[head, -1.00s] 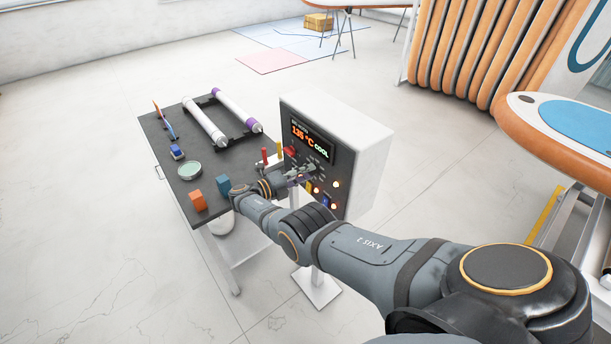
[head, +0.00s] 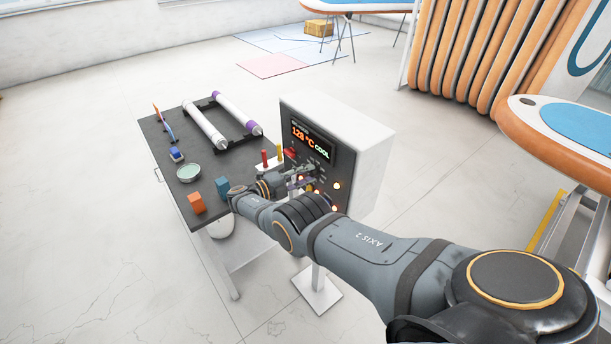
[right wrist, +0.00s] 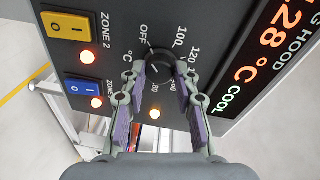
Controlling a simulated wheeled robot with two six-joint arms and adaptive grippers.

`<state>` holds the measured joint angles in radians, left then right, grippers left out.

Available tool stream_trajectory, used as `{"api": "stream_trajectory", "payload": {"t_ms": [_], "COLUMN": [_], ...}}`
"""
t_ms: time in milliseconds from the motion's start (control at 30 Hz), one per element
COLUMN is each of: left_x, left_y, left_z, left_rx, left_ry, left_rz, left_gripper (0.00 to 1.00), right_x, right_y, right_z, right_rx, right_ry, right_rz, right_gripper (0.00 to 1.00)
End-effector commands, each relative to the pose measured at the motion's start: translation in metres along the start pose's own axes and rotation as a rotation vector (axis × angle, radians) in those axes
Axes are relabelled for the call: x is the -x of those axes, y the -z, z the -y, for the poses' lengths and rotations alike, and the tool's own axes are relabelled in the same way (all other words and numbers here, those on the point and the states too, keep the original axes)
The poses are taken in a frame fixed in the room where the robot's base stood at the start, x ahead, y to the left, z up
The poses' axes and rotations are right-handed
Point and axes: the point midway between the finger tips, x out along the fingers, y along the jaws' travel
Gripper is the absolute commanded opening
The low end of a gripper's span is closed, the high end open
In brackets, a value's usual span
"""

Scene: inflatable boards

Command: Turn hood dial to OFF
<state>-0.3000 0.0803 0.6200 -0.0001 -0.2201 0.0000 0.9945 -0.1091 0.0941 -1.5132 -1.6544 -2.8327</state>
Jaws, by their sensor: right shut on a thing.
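The hood dial (right wrist: 160,60) is a round black knob on the dark control panel (right wrist: 232,92), with OFF, 100 and 120 printed around it. My right gripper (right wrist: 160,76) is shut on the dial, one purple-padded finger on each side. The dial's pointer is hard to make out, so I cannot tell its exact setting. In the head view my right gripper (head: 306,180) reaches the front of the control box (head: 362,160) and hides the dial. The display (head: 311,140) reads 128 °C and COOL. My left gripper is not in view.
A yellow rocker switch (right wrist: 70,27) and a blue one (right wrist: 82,93) sit beside the dial, with lit lamps. A dark-topped bench (head: 213,165) stands left of the box, holding rollers (head: 205,122), an orange block (head: 195,203) and a teal block (head: 222,188).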

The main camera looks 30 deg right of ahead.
Motion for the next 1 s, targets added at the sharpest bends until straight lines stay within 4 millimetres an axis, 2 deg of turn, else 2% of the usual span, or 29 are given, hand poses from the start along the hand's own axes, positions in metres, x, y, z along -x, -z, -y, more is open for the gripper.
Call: {"api": "stream_trajectory", "payload": {"t_ms": [133,167,333,667,933,1000], "left_x": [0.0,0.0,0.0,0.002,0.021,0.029], "left_y": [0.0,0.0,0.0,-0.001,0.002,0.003], "left_z": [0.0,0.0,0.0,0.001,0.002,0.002], "left_rx": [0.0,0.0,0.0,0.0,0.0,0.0], "left_ry": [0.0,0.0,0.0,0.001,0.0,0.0], "left_rz": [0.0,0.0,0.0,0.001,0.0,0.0], "left_gripper": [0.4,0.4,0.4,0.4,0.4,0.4], "right_x": [0.0,0.0,0.0,0.0,0.0,0.0], "right_y": [0.0,0.0,0.0,0.0,0.003,0.003], "right_z": [0.0,0.0,0.0,0.001,0.003,0.005], "right_rx": [0.001,0.001,0.0,-0.02,-0.3,-0.453], "right_ry": [0.0,0.0,0.0,-0.001,-0.023,-0.034], "right_rz": [0.0,0.0,0.0,0.001,0.025,0.038], "right_gripper": [0.0,0.32,0.53,0.53,0.53,0.53]}}
